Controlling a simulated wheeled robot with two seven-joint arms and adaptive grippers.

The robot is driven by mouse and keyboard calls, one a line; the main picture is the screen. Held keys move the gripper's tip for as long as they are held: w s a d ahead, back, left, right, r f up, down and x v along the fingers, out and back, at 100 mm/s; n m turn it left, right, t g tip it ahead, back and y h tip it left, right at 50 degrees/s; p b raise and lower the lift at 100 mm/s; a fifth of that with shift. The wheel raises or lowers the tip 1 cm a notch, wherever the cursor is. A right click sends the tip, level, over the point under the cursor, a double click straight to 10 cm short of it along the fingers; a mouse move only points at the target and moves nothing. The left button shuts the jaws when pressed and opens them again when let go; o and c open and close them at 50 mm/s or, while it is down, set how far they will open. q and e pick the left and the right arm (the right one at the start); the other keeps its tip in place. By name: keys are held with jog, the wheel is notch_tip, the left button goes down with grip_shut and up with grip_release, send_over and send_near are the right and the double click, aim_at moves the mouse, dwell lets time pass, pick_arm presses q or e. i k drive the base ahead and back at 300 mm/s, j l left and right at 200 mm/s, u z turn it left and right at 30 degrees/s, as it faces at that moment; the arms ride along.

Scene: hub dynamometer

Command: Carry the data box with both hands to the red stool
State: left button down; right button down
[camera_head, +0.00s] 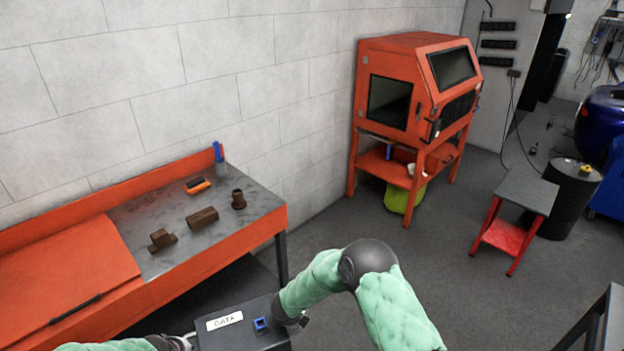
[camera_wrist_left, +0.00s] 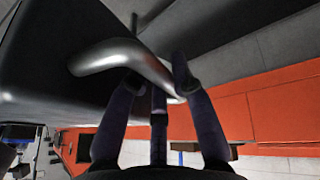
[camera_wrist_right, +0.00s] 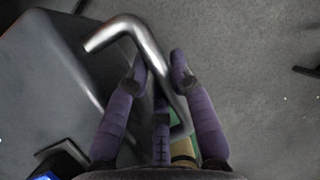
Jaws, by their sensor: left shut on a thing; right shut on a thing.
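The dark data box (camera_head: 240,333) with a white "DATA" label is low at the bottom of the head view, in front of the workbench. My left gripper (camera_wrist_left: 162,80) is shut on the box's metal handle (camera_wrist_left: 115,56) at one side. My right gripper (camera_wrist_right: 160,80) is shut on the other metal handle (camera_wrist_right: 140,35). Both grippers are mostly hidden in the head view. The box also fills part of the left wrist view (camera_wrist_left: 50,60) and the right wrist view (camera_wrist_right: 60,85). The red stool (camera_head: 527,197) with a grey top stands on the floor at the right, well apart from the box.
An orange workbench (camera_head: 215,254) with brown metal parts stands at the left. An orange cabinet (camera_head: 413,90) stands against the wall, with a green bin (camera_head: 402,197) below. A black drum (camera_head: 570,198) is beside the stool. The middle floor is open; a dark frame (camera_head: 603,325) is at lower right.

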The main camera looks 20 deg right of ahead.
aim_at(528, 188)
jog(key=z, duration=1.85)
jog(key=i+z, duration=0.15)
jog(key=i, duration=0.35)
jog(key=i+l+u, duration=0.1)
jog(key=i+u, duration=0.25)
jog(key=i, duration=1.4)
jog(key=i+z, duration=0.3)
jog(key=i, duration=0.15)
jog(key=i+z, duration=0.7)
jog(key=i+j+z, duration=0.15)
jog(key=i+z, duration=0.2)
jog(key=i, duration=0.2)
jog(key=i+l+z, duration=0.1)
jog(key=i+z, duration=0.25)
jog(key=i, duration=0.15)
jog(key=i+z, duration=0.35)
jog(key=i, duration=0.15)
